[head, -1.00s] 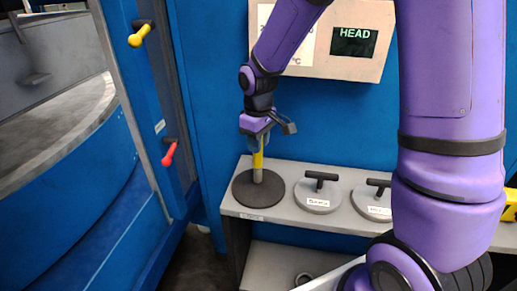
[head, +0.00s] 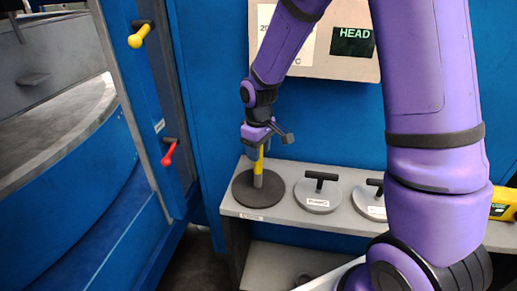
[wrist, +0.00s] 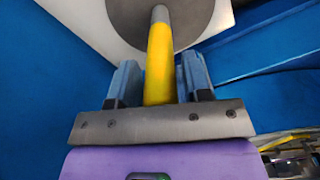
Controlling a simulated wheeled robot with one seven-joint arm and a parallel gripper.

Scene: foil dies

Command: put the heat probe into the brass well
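The heat probe, a yellow rod (head: 258,162) with a grey end, stands roughly upright over the dark round disc (head: 240,194) at the left of the shelf. My gripper (head: 258,144) is around its upper part. In the wrist view, the yellow rod (wrist: 160,65) lies between my two blue-grey fingers (wrist: 160,85), which appear closed against its sides. Its grey end points at the disc (wrist: 195,18). I cannot tell whether the tip touches the disc or sits in an opening. No brass-coloured surface can be made out.
Two grey discs with black T-handles (head: 318,197) (head: 371,204) stand to the right on the grey shelf (head: 285,226). A yellow object (head: 503,204) is at the far right. A panel reading HEAD (head: 353,41) is on the blue wall. Yellow (head: 138,38) and red (head: 169,154) levers are at left.

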